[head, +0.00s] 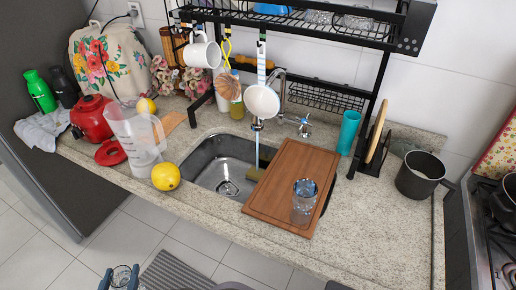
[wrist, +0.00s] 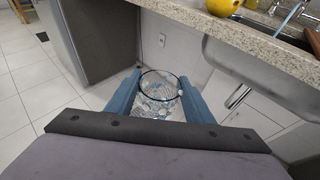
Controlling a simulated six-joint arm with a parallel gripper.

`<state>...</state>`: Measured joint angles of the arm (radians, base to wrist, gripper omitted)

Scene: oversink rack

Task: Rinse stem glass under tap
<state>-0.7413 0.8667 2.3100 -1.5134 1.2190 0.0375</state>
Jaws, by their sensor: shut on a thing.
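My gripper (wrist: 160,88) is shut on a clear glass (wrist: 160,84), gripped between its two blue fingers. The glass's round rim faces the wrist camera; its stem is hidden. In the head view, my gripper (head: 121,279) and the glass show at the bottom edge, in front of and below the counter, well apart from the sink. The metal tap (head: 297,120) stands behind the sink (head: 205,170). A thin bluish stream (head: 257,150) appears to run down into the basin. In the wrist view, the sink's outer underside (wrist: 240,65) shows at the right.
A wooden board (head: 275,195) covers the sink's right part, with a tumbler (head: 304,203) on it. A black rack (head: 290,30) with hanging mugs spans above. The counter's front edge (head: 270,245) lies between.

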